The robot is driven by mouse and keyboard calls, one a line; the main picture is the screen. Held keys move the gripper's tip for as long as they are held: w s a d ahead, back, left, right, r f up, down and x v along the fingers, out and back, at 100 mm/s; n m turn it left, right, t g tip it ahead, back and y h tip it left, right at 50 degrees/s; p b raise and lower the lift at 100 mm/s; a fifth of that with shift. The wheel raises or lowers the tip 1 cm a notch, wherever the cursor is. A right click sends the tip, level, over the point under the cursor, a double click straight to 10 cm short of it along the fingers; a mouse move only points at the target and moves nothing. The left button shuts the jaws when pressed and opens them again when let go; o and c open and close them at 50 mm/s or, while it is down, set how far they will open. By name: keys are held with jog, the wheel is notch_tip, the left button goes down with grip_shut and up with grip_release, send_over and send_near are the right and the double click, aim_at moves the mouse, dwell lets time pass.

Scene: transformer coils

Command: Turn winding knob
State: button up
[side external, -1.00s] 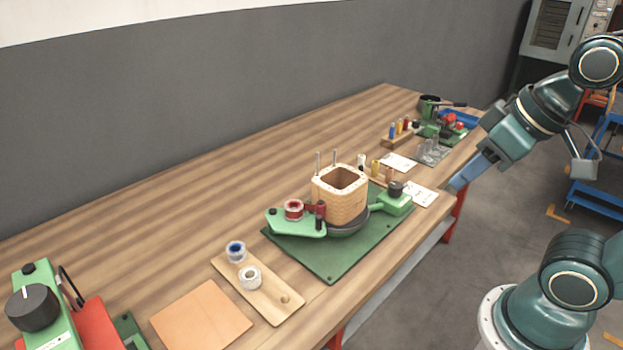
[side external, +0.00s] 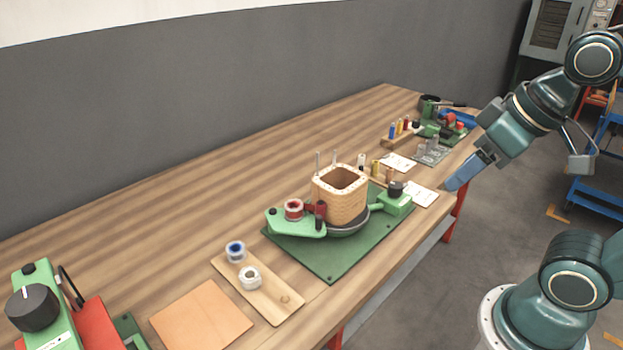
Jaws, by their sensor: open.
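The winding fixture has a square wooden coil former (side external: 341,196) on a dark round turntable, above a green base plate (side external: 325,263). A small black knob (side external: 396,187) stands on the green block (side external: 393,203) at its right. A larger black knob (side external: 32,308) with a pale pointer mark is on the green and red machine at the lower left. A red spool (side external: 293,208) sits on the green arm left of the former. My gripper (side external: 456,184) is open, empty and to the right of the small black knob, near the table's right edge. It touches no knob.
A wooden spool holder (side external: 265,291) with a blue and a white spool and a tan mat (side external: 201,316) lie at the front. White cards (side external: 418,194) lie right of the fixture. Several small coloured parts and a green device (side external: 437,127) stand at the far end.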

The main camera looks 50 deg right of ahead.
jog(key=w+d+r+n+g, duration=0.1)
jog(key=w+d+n+g, duration=0.15)
jog(key=w, duration=0.45)
jog(key=n+g, duration=0.3)
jog(key=n, duration=0.7)
send_over(396, 185)
notch_tip(396, 185, down, 11)
jog(key=shift+f, duration=0.15)
notch_tip(396, 185, down, 14)
jog(key=shift+r, duration=0.2)
jog(key=c, duration=1)
